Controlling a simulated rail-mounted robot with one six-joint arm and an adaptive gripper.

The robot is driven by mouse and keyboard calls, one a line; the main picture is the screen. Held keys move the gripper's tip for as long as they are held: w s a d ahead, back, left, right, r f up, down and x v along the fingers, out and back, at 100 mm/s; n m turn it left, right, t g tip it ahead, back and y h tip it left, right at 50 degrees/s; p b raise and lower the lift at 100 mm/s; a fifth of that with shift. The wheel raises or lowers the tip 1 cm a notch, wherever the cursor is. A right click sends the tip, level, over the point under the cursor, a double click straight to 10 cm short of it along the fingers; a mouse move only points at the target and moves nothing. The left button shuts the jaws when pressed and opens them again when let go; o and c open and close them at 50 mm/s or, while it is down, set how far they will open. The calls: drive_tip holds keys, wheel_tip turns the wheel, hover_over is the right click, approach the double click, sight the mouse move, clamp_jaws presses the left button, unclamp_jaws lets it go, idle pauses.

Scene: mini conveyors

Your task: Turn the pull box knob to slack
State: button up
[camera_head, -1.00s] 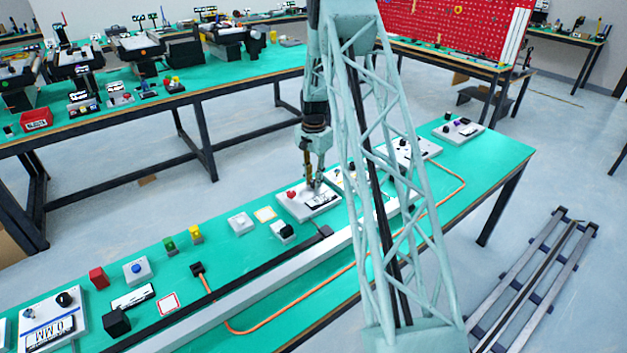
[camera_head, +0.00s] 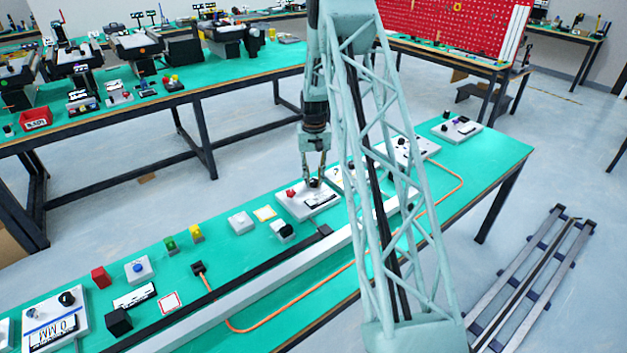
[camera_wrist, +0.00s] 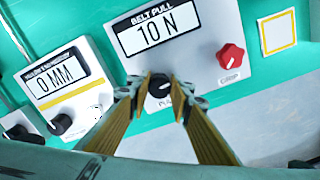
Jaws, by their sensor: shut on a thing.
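The pull box (camera_wrist: 205,75) is a pale box with a display headed BELT PULL that reads 10 N. It carries a black knob (camera_wrist: 160,86), its label partly hidden, and a red knob (camera_wrist: 231,57). In the head view the box (camera_head: 296,211) sits on the near green bench. My gripper (camera_wrist: 161,92) has its two yellow-brown fingers on either side of the black knob and is shut on it. In the head view my gripper (camera_head: 315,182) points down at the box. The fingertips cover part of the black knob, and its pointer is hard to read.
A box reading 0 MM (camera_wrist: 68,95) with its own black knob (camera_wrist: 60,124) stands close beside the pull box. A yellow-framed card (camera_wrist: 277,32) lies on the other side. A pale rail (camera_head: 215,301) and an orange cord (camera_head: 300,309) run along the bench.

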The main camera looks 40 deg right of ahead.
drive_tip(key=n, duration=0.3)
drive_tip(key=shift+d+n, duration=0.1)
drive_tip(key=shift+n, duration=0.3)
drive_tip(key=n, duration=0.4)
drive_tip(key=shift+p, duration=0.35)
drive_tip(key=n, duration=0.5)
drive_tip(key=shift+d, duration=0.15)
drive_tip(key=shift+n, duration=1.9)
drive_tip(key=o, duration=0.8)
drive_tip(key=shift+o, duration=0.2)
drive_tip(key=shift+d+r, duration=0.1)
drive_tip(key=shift+r, duration=0.05)
